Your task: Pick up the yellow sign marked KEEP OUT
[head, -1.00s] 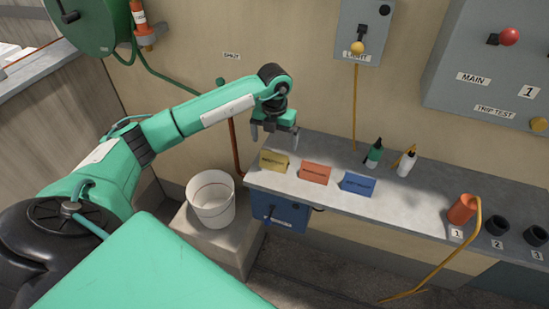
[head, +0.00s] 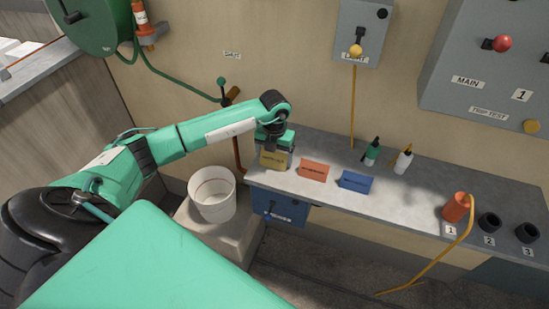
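The yellow sign (head: 273,161) stands at the left end of the grey shelf (head: 400,205), its lettering too small to read. My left gripper (head: 274,149) is right above it, pointing down, with its fingers at the sign's top edge. The fingertips are partly hidden against the sign, and I cannot tell whether they grip it. An orange sign (head: 313,170) and a blue sign (head: 356,182) stand to its right. My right gripper is not in view.
Two small bottles, green-topped (head: 371,153) and white (head: 402,162), stand behind the signs. An orange cup (head: 456,207) and black holders (head: 489,222) are farther right. A white bucket (head: 212,195) stands below left. Grey boxes hang on the wall.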

